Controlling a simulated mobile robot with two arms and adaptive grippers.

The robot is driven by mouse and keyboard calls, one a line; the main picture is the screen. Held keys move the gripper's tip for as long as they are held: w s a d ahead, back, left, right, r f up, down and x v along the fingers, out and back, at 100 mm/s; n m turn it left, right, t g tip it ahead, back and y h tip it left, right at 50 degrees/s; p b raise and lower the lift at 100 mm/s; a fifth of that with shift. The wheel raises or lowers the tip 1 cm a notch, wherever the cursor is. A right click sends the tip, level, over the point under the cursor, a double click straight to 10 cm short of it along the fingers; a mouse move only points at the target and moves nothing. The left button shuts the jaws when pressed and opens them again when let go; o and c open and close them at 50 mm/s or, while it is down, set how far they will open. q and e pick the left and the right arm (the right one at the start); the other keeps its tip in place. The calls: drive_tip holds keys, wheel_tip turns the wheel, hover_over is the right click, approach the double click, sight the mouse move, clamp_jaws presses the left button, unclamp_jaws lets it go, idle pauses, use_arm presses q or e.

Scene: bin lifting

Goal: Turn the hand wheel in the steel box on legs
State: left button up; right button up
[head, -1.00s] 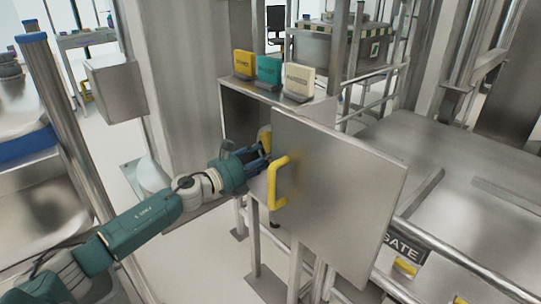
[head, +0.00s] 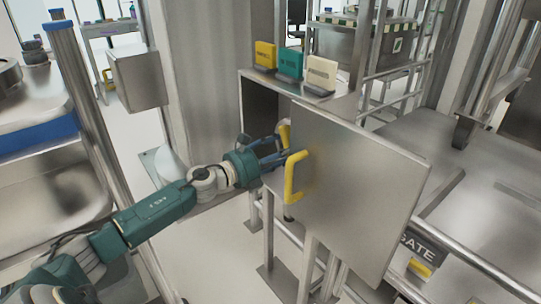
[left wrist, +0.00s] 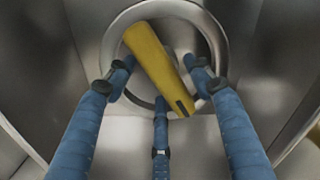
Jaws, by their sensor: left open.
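The steel box on legs (head: 262,84) has its door (head: 358,190) swung open, with a yellow handle (head: 290,178) on it. The hand wheel (left wrist: 165,9) is a steel ring with a yellow bar (left wrist: 158,60) slanting across it in the left wrist view. In the head view the door hides most of the wheel, and only a yellow part (head: 284,132) shows behind the door's edge. My left gripper (head: 274,148) is at the box opening. Its three blue fingers (left wrist: 160,82) are spread open around the yellow bar; contact cannot be told. My right gripper is out of view.
Yellow (head: 265,56), green (head: 289,63) and cream (head: 322,72) blocks stand on top of the box. A steel table (head: 480,200) with a rail lies to the right. A steel post (head: 97,130) stands left of my arm.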

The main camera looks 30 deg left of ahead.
use_arm(q)
drive_tip(key=v, duration=1.1)
drive_tip(key=shift+s, duration=0.15)
idle(4.4)
